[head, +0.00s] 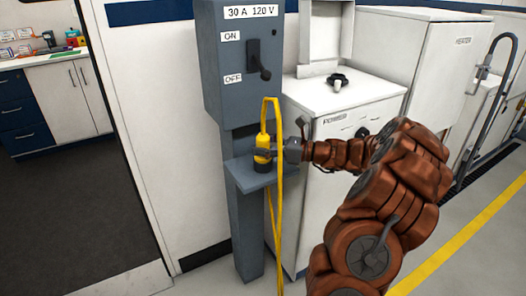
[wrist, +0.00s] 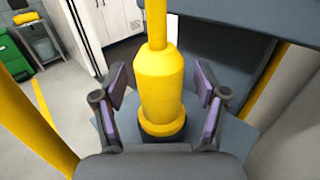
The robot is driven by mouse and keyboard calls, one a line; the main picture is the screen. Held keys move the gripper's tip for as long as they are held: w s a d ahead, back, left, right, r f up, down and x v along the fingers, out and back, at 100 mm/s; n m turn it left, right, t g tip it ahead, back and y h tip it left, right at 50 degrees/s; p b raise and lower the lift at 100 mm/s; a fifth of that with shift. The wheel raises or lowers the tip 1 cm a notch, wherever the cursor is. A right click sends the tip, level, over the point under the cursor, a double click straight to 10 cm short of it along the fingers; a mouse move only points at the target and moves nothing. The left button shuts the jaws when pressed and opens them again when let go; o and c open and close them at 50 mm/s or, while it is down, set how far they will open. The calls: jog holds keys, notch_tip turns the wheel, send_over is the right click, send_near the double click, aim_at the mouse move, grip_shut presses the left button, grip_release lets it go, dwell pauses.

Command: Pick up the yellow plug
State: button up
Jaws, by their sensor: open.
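The yellow plug (head: 263,146) stands upright on the small grey shelf (head: 246,177) of the power pedestal in the head view. It has a dark base and a yellow cable (head: 277,200) that rises from its top, loops over and hangs down past the shelf. My gripper (head: 272,153) reaches it from the right. In the wrist view the plug (wrist: 160,92) stands between the two fingers of my gripper (wrist: 160,110). The fingers are open, with a gap visible on each side of the plug. The plug's underside is hidden.
The grey pedestal (head: 238,60) carries a lever switch (head: 258,62) marked ON and OFF above the shelf. A white power cabinet (head: 325,110) stands close on the right, with a black fitting on top. The hanging cable passes close beside my gripper. Floor is clear at lower right.

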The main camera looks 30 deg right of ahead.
aim_at(263, 134)
jog(key=c, duration=1.3)
grip_shut()
jog(key=shift+r, duration=0.1)
jog(key=shift+r, duration=0.2)
notch_tip(263, 134, up, 4)
jog(key=shift+f, duration=0.25)
jog(key=r+v, duration=0.1)
jog(key=v, duration=1.5)
notch_tip(263, 134, up, 7)
jog(key=p, duration=0.8)
